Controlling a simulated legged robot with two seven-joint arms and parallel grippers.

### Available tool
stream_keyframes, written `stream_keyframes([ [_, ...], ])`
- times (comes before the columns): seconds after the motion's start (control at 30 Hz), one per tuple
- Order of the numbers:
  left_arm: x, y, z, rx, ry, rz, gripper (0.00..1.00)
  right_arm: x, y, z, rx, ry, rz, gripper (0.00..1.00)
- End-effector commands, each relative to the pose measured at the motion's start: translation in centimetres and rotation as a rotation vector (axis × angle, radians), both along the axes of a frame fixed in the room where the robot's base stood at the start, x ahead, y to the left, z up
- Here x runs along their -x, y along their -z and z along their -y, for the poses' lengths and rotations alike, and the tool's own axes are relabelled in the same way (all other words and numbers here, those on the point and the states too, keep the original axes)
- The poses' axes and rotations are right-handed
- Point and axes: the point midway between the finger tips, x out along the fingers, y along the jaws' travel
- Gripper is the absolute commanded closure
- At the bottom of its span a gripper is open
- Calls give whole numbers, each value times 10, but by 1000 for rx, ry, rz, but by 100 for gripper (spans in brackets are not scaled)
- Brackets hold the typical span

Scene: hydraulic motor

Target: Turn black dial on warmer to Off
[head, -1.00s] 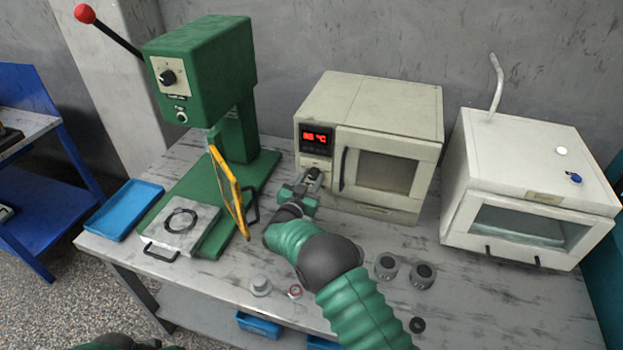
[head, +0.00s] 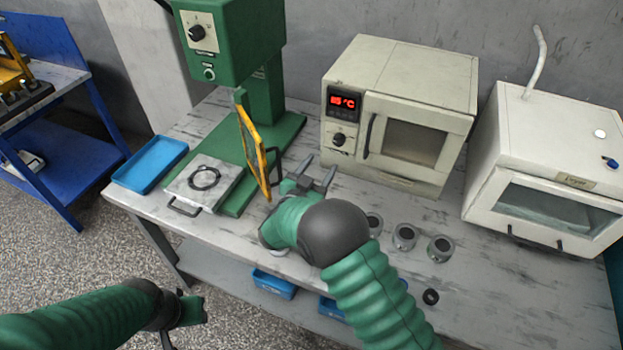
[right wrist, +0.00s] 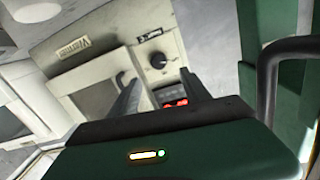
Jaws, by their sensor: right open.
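The warmer (head: 420,75) is a cream box with a red lit display (head: 344,101) on its front left. Its black dial (head: 339,139) sits below the display and also shows in the right wrist view (right wrist: 158,61). My right gripper (head: 319,171) is open and empty, in front of and below the dial, apart from it. In the right wrist view its two dark fingers (right wrist: 160,95) point toward the warmer's front. My left gripper (head: 187,308) is at the lower left, off the table's front edge; its jaws are too unclear to read.
A green press (head: 232,40) with a yellow-framed guard (head: 250,150) stands left of my right gripper. A white dryer (head: 540,150) is at the right. Several grey round parts (head: 404,237) lie near the table front. A blue tray (head: 150,164) lies left.

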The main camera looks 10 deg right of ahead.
Motion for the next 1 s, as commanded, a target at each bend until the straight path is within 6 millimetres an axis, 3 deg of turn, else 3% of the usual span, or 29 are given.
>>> stream_keyframes([
  [0.13,0,2,0,0,0,0,64,28,0,-22,0,-2,-2,45],
  [0.33,0,3,0,0,0,0,64,46,-1,-35,1,1,-2,45],
  [0.83,0,1,0,0,0,0,64,44,-4,-35,-13,-18,-9,45],
  [1.0,0,-6,0,0,0,0,64,26,-21,-33,-139,-265,-156,45],
])
